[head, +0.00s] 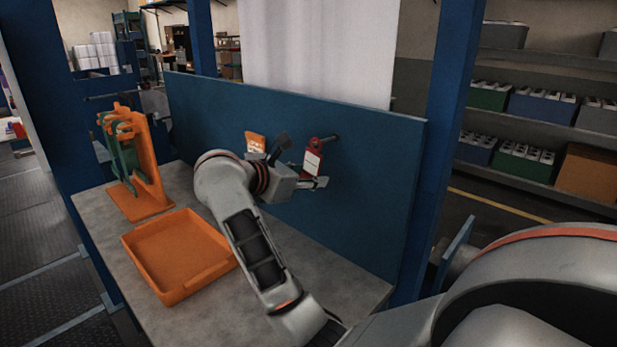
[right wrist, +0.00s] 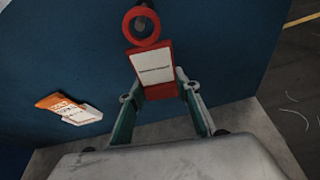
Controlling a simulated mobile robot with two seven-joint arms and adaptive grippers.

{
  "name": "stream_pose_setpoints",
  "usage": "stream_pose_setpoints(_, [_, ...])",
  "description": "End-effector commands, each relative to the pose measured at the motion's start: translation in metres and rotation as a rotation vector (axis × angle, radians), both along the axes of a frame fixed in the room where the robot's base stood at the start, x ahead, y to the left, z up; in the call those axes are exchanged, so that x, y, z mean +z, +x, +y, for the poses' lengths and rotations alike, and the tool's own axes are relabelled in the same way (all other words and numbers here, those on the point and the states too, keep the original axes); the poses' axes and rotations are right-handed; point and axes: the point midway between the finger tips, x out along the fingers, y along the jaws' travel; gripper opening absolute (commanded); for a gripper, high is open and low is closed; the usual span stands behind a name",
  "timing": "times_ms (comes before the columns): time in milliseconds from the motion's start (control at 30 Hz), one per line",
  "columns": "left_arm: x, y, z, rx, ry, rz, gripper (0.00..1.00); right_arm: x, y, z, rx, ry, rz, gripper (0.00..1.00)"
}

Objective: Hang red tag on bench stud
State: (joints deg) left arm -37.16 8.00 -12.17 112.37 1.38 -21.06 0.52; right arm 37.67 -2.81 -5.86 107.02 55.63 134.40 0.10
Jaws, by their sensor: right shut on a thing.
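The red tag (head: 313,161), with a white label, is upright in front of the blue bench panel (head: 375,190). My right gripper (head: 301,163) is shut on its lower part. In the right wrist view the red tag (right wrist: 151,66) shows between the two fingers (right wrist: 160,92), its ring at the top. A dark bench stud (head: 333,138) sticks out of the panel at the tag's top. In the wrist view the stud (right wrist: 142,23) shows within the ring's opening; I cannot tell whether it passes through. My left gripper is out of view.
An orange tag (head: 255,142) is at the panel, left of the red one. An empty orange tray (head: 170,290) and an orange stand (head: 148,170) with green pieces are on the grey bench top (head: 345,290). Blue posts (head: 440,130) frame the bench.

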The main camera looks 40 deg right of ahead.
Motion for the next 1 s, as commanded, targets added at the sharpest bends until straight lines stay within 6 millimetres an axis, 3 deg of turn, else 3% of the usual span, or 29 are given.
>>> stream_pose_setpoints(833, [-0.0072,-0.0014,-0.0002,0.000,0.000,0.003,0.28,-0.0048,0.0003,-0.0002,0.001,0.001,0.001,0.06])
stream_pose_setpoints(867, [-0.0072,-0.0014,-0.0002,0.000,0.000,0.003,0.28,-0.0050,0.0003,-0.0001,0.001,0.002,0.001,0.37])
stream_pose_setpoints(900, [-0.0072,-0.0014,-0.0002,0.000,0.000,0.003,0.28,-0.0050,0.0003,-0.0001,0.001,0.002,0.001,0.47])
stream_pose_setpoints(1000, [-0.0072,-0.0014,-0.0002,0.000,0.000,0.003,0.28,-0.0049,0.0003,-0.0001,0.001,0.001,0.001,0.51])
